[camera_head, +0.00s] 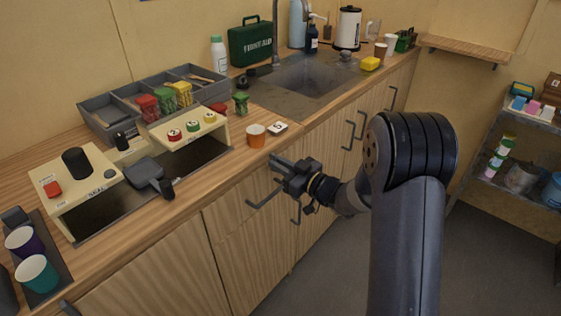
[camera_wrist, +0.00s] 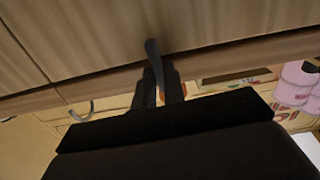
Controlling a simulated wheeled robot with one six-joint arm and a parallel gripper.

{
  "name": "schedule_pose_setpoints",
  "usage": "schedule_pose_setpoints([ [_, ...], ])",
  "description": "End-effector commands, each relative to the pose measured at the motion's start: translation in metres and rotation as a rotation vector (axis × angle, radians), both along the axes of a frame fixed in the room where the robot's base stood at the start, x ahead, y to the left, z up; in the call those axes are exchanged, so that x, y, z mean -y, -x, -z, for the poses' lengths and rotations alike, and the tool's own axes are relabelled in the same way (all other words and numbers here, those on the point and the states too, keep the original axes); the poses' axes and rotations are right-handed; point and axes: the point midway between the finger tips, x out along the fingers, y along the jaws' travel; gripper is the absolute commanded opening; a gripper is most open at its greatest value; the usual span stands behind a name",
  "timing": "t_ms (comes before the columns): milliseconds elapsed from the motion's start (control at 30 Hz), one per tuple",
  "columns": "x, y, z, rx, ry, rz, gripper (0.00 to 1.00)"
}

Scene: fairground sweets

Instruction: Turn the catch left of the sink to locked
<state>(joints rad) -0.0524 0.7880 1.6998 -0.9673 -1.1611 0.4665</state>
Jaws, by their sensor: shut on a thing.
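My gripper (camera_head: 281,166) is at the cabinet front just below the worktop edge, left of the sink (camera_head: 318,78). In the wrist view my gripper (camera_wrist: 161,86) is shut on a slim dark lever (camera_wrist: 152,48), which looks like the catch. The lever's upper end shows beyond the fingertips, against the wooden front. Its lower part is hidden between the fingers. In the head view my gripper hides most of the catch, and I cannot read its setting or any mark for locked.
A dark drawer handle (camera_head: 263,199) is just left of and below my gripper. An orange cup (camera_head: 256,136) and a small white card (camera_head: 278,127) stand on the worktop above it. More door handles (camera_head: 348,135) stick out to the right. The floor (camera_head: 335,255) in front is clear.

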Motion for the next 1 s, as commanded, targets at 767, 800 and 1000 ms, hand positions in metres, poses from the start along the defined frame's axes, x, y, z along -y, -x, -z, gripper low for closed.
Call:
schedule_pose_setpoints([
  [767,-0.0005,0.0012,0.0013,-0.061,-0.045,0.000,0.15],
  [800,-0.0005,0.0011,0.0012,-0.061,-0.045,0.000,0.18],
  [1000,-0.0006,0.0009,0.0007,-0.059,-0.045,0.000,0.33],
])
